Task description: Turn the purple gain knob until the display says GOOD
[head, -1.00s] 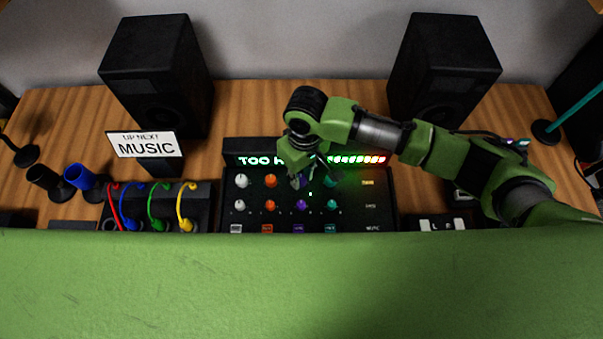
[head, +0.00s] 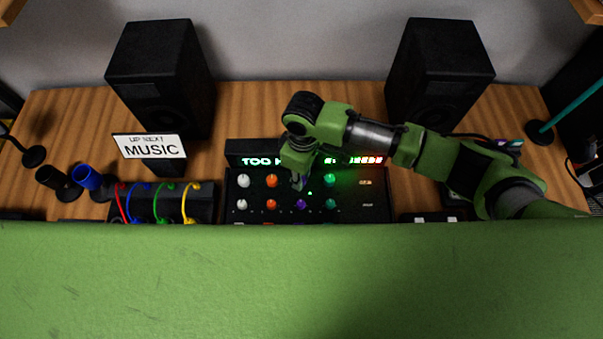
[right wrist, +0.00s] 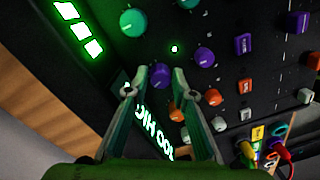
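My right gripper (head: 299,184) reaches down over the black mixer (head: 348,207). In the right wrist view, its fingertips (right wrist: 162,72) stand on either side of a purple knob (right wrist: 160,77) in the upper knob row. The gap between them is about the knob's width; whether they press on it I cannot tell. In the head view the gripper hides this knob. A second purple knob (head: 301,203) sits in the row below and also shows in the right wrist view (right wrist: 204,57). The display (head: 262,160) reads "TOO H…", the rest covered by my arm. My left gripper is not in view.
White knobs (head: 243,181), orange knobs (head: 271,181) and teal knobs (head: 330,181) flank the purple ones. Speakers (head: 160,80) (head: 440,75) stand behind.

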